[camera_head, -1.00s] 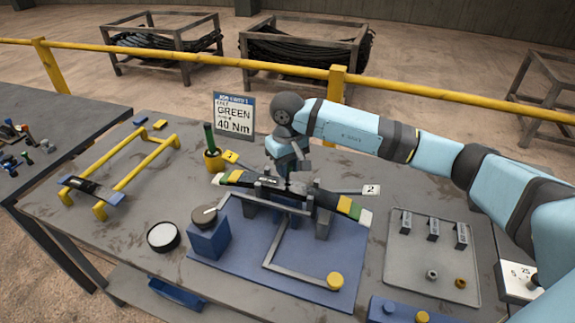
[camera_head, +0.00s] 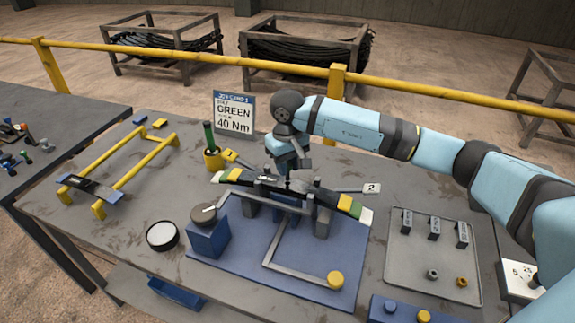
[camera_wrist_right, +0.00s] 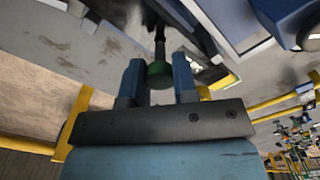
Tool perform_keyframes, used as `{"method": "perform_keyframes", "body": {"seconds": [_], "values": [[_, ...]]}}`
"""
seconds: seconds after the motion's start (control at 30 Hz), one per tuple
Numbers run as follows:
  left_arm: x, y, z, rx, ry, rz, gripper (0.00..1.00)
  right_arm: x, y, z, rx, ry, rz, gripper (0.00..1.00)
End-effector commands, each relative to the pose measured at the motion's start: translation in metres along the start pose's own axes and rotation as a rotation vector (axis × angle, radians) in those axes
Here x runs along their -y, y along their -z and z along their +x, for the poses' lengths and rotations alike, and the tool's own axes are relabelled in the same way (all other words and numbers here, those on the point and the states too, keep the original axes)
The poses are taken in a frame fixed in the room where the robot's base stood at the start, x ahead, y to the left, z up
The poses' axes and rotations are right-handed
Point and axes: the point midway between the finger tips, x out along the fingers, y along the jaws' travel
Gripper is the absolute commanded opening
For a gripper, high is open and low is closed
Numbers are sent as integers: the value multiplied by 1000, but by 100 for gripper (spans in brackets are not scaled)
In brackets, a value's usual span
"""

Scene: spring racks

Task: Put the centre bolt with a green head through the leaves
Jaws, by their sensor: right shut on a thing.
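The centre bolt's green head (camera_wrist_right: 160,74) sits between the fingers of my right gripper (camera_wrist_right: 158,66) in the right wrist view, its dark shank pointing away from the gripper. In the head view my right gripper (camera_head: 292,176) is over the middle of the leaf stack (camera_head: 340,202), which has yellow, green and white bands at its ends. The gripper hides the bolt there, and I cannot tell how far the shank is in the leaves. My left gripper is not in view.
The stack rests on grey supports (camera_head: 322,222) over a blue mat (camera_head: 245,270). A grey L-shaped bar (camera_head: 300,275) with a yellow knob lies in front. A yellow cup (camera_head: 213,160) with a green-handled item stands behind left. A job card (camera_head: 233,113) reads GREEN, 40 Nm.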

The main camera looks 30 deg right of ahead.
Motion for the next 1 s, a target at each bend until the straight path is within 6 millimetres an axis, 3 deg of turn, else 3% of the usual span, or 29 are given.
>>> {"method": "perform_keyframes", "body": {"seconds": [1.0], "values": [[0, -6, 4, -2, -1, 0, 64, 0, 0, 0, -1, 0, 0, 10]]}}
